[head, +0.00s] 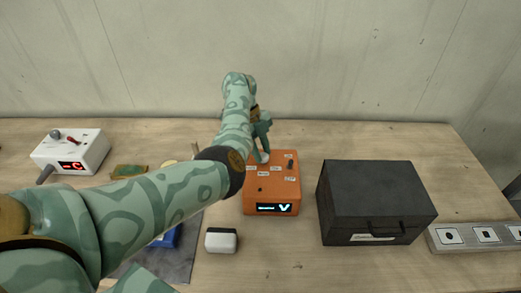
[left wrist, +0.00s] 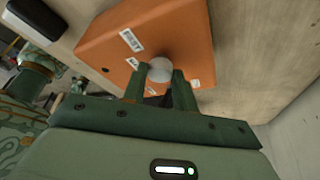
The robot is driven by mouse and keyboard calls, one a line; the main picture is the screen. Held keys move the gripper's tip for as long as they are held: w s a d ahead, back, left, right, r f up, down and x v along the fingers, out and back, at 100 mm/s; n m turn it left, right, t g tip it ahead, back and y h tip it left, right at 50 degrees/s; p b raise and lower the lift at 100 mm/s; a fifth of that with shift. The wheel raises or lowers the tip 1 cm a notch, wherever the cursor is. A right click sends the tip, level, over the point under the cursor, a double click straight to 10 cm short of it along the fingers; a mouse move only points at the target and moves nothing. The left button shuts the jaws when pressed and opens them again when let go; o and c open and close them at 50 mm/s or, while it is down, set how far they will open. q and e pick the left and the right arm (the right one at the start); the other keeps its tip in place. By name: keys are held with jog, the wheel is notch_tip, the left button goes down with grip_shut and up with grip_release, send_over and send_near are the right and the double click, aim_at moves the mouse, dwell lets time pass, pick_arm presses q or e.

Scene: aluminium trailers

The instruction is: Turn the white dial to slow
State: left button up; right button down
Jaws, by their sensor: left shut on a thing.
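The orange box (head: 272,190) stands on the table in the middle of the head view, with a lit display showing a V-like mark on its front. The white dial (left wrist: 160,70) on its top shows in the left wrist view as a round white knob. My left gripper (head: 262,150) reaches down over the back of the box. In the left wrist view its fingers (left wrist: 160,82) are shut on the dial from both sides. A label reading FAST (left wrist: 132,40) is near the dial. The dial's pointing direction is hidden. My right gripper is not in view.
A black case (head: 370,190) stands close to the right of the orange box. A socket strip (head: 475,236) is at far right. A white box with a red display (head: 70,152) stands at left. A small white block (head: 221,240) lies in front. The wall is behind.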

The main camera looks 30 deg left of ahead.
pick_arm(q)
jog(key=shift+w+d+f+m+g+y+b, duration=0.15)
jog(key=shift+m+g+b, duration=0.2)
jog(key=shift+m, duration=0.7)
jog(key=shift+s+a+r+m+g+y+b, duration=0.15)
jog(key=shift+m+g, duration=0.3)
jog(key=shift+m, duration=0.6)
jog(key=shift+w+d+f, duration=0.1)
jog(key=o, duration=1)
jog(key=shift+w, duration=0.1)
